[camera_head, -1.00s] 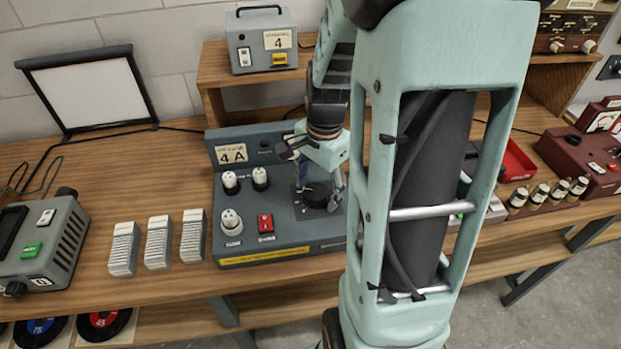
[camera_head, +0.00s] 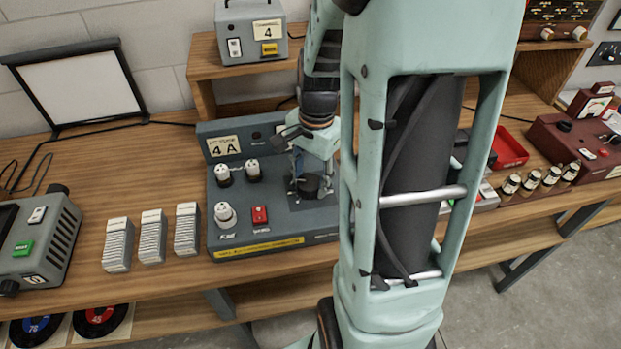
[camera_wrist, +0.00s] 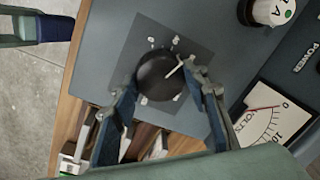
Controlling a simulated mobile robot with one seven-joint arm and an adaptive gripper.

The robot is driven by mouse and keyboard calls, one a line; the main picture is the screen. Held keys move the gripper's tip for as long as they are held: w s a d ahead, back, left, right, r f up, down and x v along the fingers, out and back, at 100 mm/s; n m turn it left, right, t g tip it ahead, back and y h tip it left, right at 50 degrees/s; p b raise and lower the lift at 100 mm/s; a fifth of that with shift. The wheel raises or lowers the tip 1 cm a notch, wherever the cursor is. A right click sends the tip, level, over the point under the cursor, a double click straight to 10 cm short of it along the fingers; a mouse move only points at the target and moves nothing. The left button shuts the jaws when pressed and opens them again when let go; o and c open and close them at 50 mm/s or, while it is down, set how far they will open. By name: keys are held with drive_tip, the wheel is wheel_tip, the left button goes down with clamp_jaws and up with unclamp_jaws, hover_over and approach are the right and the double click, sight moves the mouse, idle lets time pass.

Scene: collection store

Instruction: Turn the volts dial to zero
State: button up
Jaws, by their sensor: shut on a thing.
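The volts dial is a round black knob (camera_wrist: 160,76) with a white pointer line, on a dark square plate of the grey console (camera_head: 275,222). In the wrist view its line points up and right. My gripper (camera_wrist: 166,82) is shut on the knob, one finger at each side; it also shows in the head view (camera_head: 308,180), partly hidden by my arm. A VOLTS meter (camera_wrist: 268,112) is at the right of the wrist view, with a red needle lying near the 0 mark.
The console also carries white knobs (camera_head: 225,215) and a red switch (camera_head: 260,215). Several stacks of white slides (camera_head: 152,238) stand left of it. A grey device (camera_head: 265,32) sits on the shelf behind. A red tray (camera_head: 508,150) is to the right.

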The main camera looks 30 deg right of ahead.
sight(314, 180)
drive_tip(key=n+b, duration=0.1)
drive_tip(key=n, duration=0.5)
drive_tip(key=shift+w, duration=0.1)
drive_tip(key=n, duration=0.6)
drive_tip(key=shift+g+b, duration=0.4)
drive_tip(key=o, duration=1.2)
drive_tip(key=shift+c, duration=0.2)
drive_tip(key=shift+r, duration=0.1)
wheel_tip(314, 180, up, 12)
drive_tip(key=shift+d, duration=0.45)
